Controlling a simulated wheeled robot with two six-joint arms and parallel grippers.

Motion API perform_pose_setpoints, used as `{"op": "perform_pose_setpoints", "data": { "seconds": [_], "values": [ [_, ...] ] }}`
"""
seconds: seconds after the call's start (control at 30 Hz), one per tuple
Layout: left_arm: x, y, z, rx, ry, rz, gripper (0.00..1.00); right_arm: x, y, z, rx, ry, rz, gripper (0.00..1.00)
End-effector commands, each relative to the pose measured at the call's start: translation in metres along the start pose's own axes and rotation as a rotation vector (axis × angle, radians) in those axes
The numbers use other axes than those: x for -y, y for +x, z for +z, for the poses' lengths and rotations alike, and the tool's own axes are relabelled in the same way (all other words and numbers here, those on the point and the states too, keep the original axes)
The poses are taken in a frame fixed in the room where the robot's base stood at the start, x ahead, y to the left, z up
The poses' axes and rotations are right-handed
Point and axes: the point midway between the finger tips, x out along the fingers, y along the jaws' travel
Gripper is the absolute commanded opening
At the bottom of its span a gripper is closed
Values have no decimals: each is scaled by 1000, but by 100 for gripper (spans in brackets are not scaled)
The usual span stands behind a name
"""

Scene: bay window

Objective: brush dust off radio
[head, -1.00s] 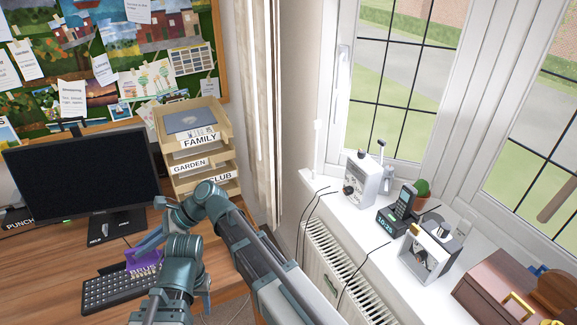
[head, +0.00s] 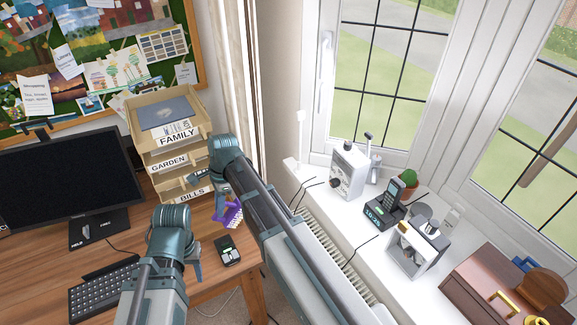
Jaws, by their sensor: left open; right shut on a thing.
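A pale boxy device with a black knob (head: 345,172), which looks like the radio, stands at the left end of the windowsill. Any dust on it is too small to tell. My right gripper (head: 224,198) is shut on a purple brush (head: 230,215) with pale lettering, above the desk's right side and well left of the sill. The fingers are partly hidden by my arm. My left gripper (head: 195,262) is open and empty, low over the desk between the keyboard and a small black device; its fingers show only in part.
A cordless phone on a clock dock (head: 383,210), a cactus (head: 408,180), a second pale box (head: 414,250) and a brown case (head: 490,290) crowd the windowsill (head: 372,262). Letter trays (head: 172,160), a monitor (head: 70,185), a keyboard (head: 100,290) and the black device (head: 228,250) occupy the desk.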

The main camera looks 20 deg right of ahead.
Motion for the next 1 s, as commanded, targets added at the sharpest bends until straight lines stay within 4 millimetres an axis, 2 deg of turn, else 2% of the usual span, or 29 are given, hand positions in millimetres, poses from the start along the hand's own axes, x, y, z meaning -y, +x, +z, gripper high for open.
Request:
{"op": "perform_pose_setpoints", "data": {
  "seconds": [0.03, 0.2, 0.3, 0.4, 0.5, 0.6, 1.0],
  "values": [
    [1, -10, 1, 0, 0, 0, 50, -2, -12, -24, -103, -8, 3, 0],
    [2, -24, 2, 0, 0, 0, 50, -13, -48, -108, -423, -28, 5, 0],
    [3, -31, 2, 0, 0, 0, 50, -20, -71, -147, -552, -28, 5, 0],
    [3, -36, 2, 0, 0, 0, 50, -27, -90, -176, -640, -24, 3, 0],
    [4, -39, 2, 0, 0, 0, 50, -31, -103, -196, -696, -18, 4, 0],
    [4, -40, 2, 0, 0, 0, 50, -34, -110, -207, -729, -14, 4, 0],
    [4, -40, 2, 0, 0, 0, 50, -35, -113, -213, -743, -13, 3, 0]
  ]
}}
